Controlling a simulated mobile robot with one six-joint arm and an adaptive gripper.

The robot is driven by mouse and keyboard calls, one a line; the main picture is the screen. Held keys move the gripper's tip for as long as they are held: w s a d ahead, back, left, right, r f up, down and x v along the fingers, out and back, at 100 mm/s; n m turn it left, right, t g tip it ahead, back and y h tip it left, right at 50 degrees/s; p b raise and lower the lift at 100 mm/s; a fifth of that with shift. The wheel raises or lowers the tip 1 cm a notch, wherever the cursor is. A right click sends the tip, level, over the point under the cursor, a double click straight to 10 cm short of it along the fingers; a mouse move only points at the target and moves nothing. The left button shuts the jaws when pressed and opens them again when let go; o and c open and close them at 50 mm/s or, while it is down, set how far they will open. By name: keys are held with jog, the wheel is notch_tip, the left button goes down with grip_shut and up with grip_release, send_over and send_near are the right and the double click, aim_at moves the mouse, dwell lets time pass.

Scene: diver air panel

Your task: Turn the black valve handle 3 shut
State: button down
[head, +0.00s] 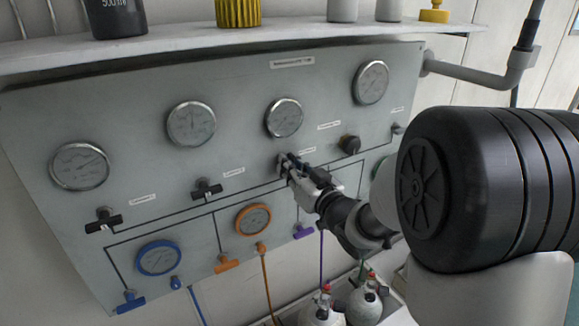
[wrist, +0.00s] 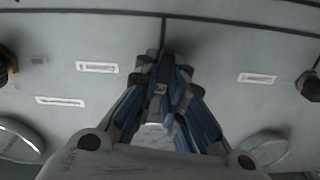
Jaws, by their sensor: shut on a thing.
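My gripper (head: 290,168) is at the panel, below the third upper gauge (head: 284,117). It also shows in the wrist view (wrist: 165,72), with its fingers closed together against the panel face. It is shut on the black valve handle 3, which the fingers almost wholly cover. The handle's angle cannot be told. Two like black handles show to the left, one at the far left (head: 103,220) and one nearer (head: 207,188), both lying across their stems.
The grey panel (head: 330,75) also carries a round black knob (head: 349,144) right of my gripper. Below are a blue gauge (head: 158,258), an orange gauge (head: 253,219) and coloured handles, one of them purple (head: 304,231). A shelf (head: 290,36) with bottles overhangs the panel. Cylinders (head: 365,303) stand below.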

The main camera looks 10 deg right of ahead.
jog(key=shift+m, duration=0.4)
jog(key=m, duration=0.3)
jog(key=shift+p, duration=0.3)
jog(key=m+p, duration=0.1)
jog(key=m, duration=0.3)
jog(key=shift+r+m, duration=0.1)
jog(key=shift+m, duration=0.2)
jog(key=m+p, duration=0.1)
jog(key=m, duration=0.3)
jog(key=shift+p, duration=0.3)
jog(key=shift+m+p, duration=0.55)
jog(key=shift+m, duration=1.25)
jog(key=c, duration=1.7)
grip_release()
